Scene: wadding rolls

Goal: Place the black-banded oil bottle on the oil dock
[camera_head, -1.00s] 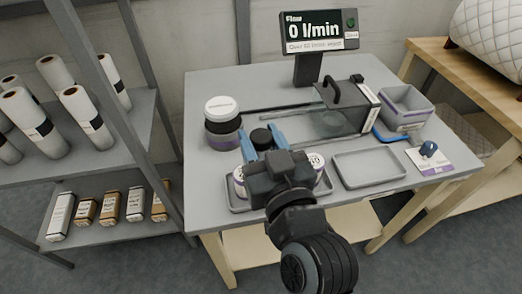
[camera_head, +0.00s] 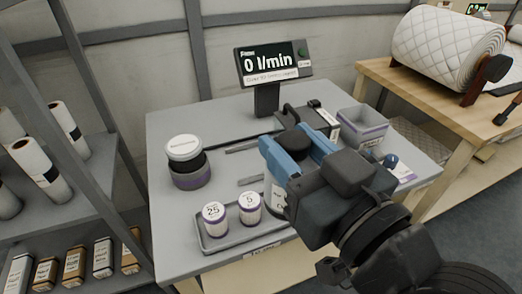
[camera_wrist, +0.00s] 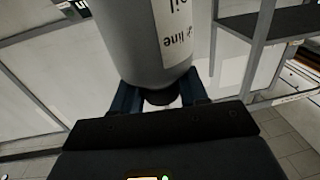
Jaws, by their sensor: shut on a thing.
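My gripper (camera_head: 291,147) is over the table with its blue fingers shut around a bottle at its black cap (camera_head: 293,138). In the wrist view the bottle (camera_wrist: 145,40) is a grey cylinder with a white label reading "oil" and "line", and its dark neck sits between the fingers. Its black band does not show there. In the head view a pale labelled piece (camera_head: 278,196) shows below the fingers, probably the bottle's body. I cannot make out which surface is the oil dock; my arm hides the table's right front.
A front tray (camera_head: 217,246) holds jars marked 25 (camera_head: 214,219) and 5 (camera_head: 250,208). Stacked round tubs (camera_head: 188,165) stand at left, a flow display (camera_head: 272,65) at the back, and a grey bin (camera_head: 363,126) at right. A shelf with rolls (camera_head: 38,165) is left.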

